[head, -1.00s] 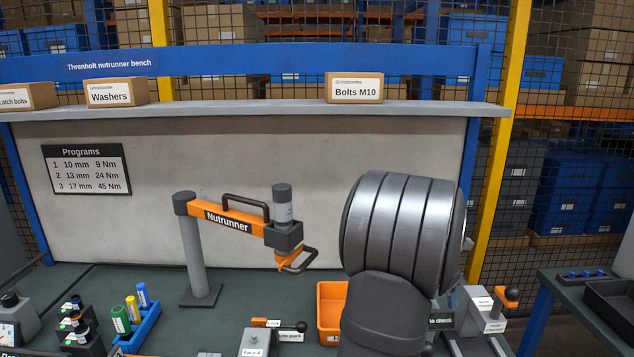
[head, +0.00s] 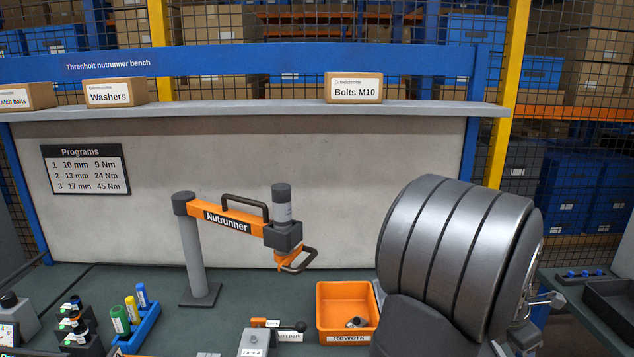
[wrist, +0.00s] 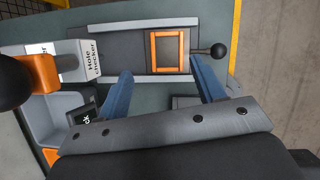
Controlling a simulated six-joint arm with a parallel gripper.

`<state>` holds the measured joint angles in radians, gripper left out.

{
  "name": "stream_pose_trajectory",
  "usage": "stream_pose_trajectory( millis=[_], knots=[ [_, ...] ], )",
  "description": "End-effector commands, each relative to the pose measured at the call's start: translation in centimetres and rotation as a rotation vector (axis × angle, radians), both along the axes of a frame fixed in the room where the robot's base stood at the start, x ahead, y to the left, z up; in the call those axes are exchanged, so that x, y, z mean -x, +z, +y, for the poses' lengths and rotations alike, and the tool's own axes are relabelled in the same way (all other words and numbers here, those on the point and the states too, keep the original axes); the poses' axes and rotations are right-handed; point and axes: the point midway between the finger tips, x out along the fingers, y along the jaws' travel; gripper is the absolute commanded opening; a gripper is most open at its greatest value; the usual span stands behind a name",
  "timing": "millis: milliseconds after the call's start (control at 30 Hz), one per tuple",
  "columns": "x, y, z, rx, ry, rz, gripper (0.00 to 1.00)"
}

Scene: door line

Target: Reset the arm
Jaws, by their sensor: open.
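In the wrist view my gripper (wrist: 161,70) has its two blue fingers spread wide apart with nothing held between them. It hangs above the bench near a dark fixture plate (wrist: 128,45) with an orange square frame (wrist: 167,52) on it. In the head view my arm's large grey ribbed link fills the lower right and hides much of the bench behind it. The gripper's fingers cannot be made out there.
An orange Rework bin (head: 345,300) with small parts inside stands just left of my arm. The orange Nutrunner (head: 228,217) stands on its post further left. In the wrist view a hole checker (wrist: 92,60) and a black-knobbed lever (wrist: 218,50) flank the plate.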

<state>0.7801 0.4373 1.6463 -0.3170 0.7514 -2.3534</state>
Motion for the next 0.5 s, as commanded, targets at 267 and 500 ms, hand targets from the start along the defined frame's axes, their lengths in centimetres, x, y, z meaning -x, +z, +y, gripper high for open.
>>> stream_pose_trajectory(
  millis=[267,500],
  knots=[
    [5.3,-0.9,-2.1,0.000,-0.098,-0.001,0.62],
    [9.7,-1.8,-3.3,-0.001,-0.180,0.000,0.62]
  ],
)
